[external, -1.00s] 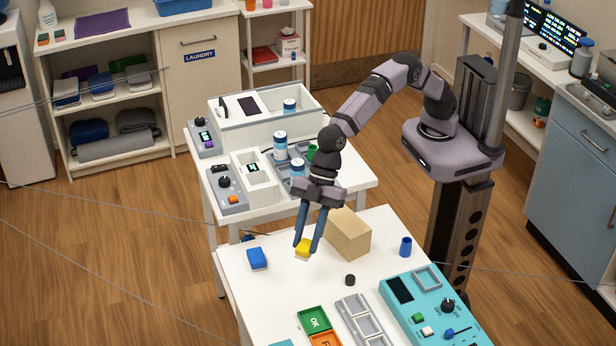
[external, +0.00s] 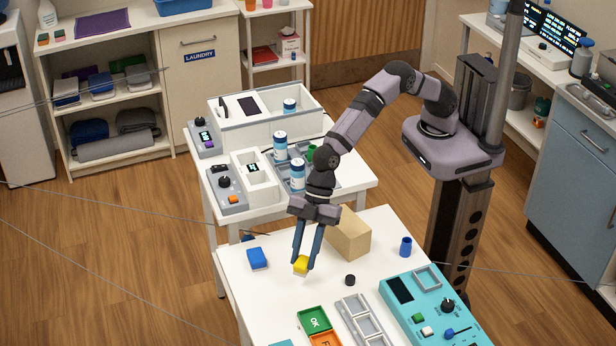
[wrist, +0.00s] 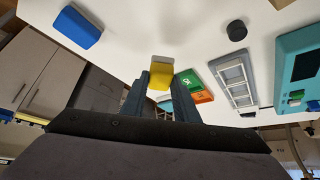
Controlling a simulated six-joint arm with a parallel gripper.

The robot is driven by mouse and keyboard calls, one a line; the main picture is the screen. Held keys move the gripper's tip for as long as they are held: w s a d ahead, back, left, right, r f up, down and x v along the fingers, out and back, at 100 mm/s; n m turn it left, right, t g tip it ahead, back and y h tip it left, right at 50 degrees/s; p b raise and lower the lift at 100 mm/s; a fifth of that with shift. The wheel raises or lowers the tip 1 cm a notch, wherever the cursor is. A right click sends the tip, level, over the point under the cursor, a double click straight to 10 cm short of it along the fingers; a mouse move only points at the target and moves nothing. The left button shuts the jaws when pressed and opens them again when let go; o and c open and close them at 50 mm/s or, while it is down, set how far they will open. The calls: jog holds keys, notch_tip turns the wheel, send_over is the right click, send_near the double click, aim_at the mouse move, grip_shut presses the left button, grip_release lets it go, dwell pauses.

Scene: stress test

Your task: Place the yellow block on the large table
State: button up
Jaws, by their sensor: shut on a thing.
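The yellow block (external: 301,264) is between the fingertips of my gripper (external: 306,262), which is shut on it. It is over the left part of the white table in front (external: 270,310); whether it touches the top I cannot tell. In the wrist view the yellow block (wrist: 160,74) shows between the two fingers of my gripper (wrist: 160,82), and part of it is hidden behind them.
A blue block (external: 257,258) lies to the left and a cardboard box (external: 349,235) stands just right of my gripper. A black knob-like piece (external: 350,280), a blue cup (external: 405,247), a grey tray (external: 362,322) and a teal panel (external: 425,310) are on the same table.

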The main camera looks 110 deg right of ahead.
aim_at(304, 269)
jog(key=shift+f+p, duration=0.45)
jog(key=shift+f, duration=2.3)
jog(key=shift+f, duration=0.25)
jog(key=o, duration=1)
jog(key=shift+r, duration=0.15)
jog(key=shift+r, duration=0.15)
jog(key=b+v, duration=0.3)
jog(key=v, duration=0.8)
jog(key=shift+s+d+r, duration=0.2)
jog(key=shift+r, duration=0.1)
jog(key=shift+d, duration=0.1)
